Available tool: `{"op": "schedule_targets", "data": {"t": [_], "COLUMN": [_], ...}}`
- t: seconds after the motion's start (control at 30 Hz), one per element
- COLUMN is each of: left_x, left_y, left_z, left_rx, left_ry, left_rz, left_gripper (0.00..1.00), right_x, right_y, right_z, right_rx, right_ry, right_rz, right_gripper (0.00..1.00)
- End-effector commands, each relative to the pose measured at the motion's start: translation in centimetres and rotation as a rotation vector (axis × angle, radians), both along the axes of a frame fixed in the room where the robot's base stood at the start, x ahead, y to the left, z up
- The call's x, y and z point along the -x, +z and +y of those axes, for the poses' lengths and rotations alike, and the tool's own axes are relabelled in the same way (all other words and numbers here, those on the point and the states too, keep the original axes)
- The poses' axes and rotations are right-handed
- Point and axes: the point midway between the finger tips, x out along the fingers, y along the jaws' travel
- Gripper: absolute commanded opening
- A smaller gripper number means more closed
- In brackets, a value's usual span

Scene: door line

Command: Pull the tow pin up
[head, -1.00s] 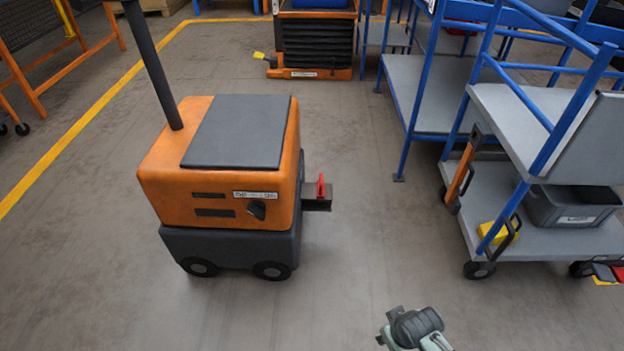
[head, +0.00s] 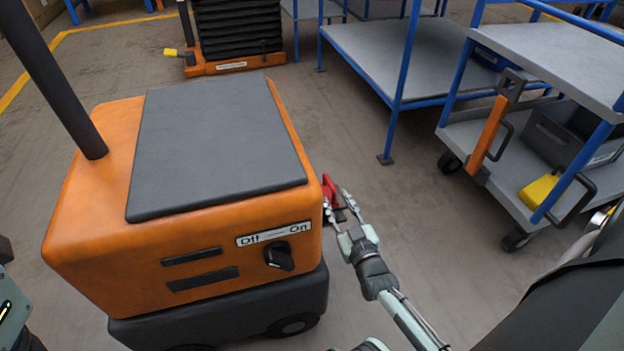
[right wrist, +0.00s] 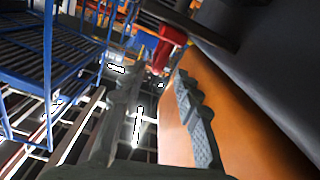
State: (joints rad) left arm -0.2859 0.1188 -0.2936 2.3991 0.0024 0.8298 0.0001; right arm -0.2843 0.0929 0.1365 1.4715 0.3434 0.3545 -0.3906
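The red tow pin (head: 328,189) stands at the hitch on the right side of the orange tug (head: 85,215). It also shows in the right wrist view (right wrist: 171,45), near the top and upright on a slant. My right gripper (head: 337,203) is at the hitch, close to the pin. In the right wrist view its fingers (right wrist: 160,78) are apart, with the pin just beyond their tips. I see no grip on the pin. The fingers partly hide the hitch and the pin's lower part. My left gripper is not in view; only parts of my left arm show at the left edge.
The tug's orange side is close beside my right gripper. A grey cart (head: 560,60) with blue posts, an orange handle (head: 489,135) and a yellow block (head: 538,191) stands to the right. Blue-framed shelving (head: 400,60) is behind. Bare floor (head: 410,215) lies between tug and cart.

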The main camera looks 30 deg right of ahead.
Motion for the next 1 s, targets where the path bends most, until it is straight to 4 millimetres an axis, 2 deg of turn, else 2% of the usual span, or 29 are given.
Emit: {"op": "schedule_targets", "data": {"t": [0.1, 0.4, 0.53, 0.9, 1.0], "left_x": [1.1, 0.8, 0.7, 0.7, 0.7], "left_y": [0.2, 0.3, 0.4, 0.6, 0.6], "left_z": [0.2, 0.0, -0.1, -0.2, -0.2], "left_rx": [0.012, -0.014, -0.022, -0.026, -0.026], "left_ry": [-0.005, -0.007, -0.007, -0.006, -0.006], "left_rz": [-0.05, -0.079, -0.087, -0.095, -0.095], "left_gripper": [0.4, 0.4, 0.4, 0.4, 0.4], "right_x": [-0.8, -5.5, -6.9, -7.5, -7.5], "right_y": [0.1, 0.1, 0.1, 0.2, 0.2], "right_z": [-0.5, -1.6, -1.9, -2.1, -2.1], "right_rx": [0.006, 0.005, 0.004, 0.004, 0.004], "right_ry": [-0.012, -0.01, -0.01, -0.009, -0.009], "right_rz": [-0.023, -0.023, -0.022, -0.02, -0.02], "right_gripper": [0.33, 0.33, 0.33, 0.33, 0.21]}}
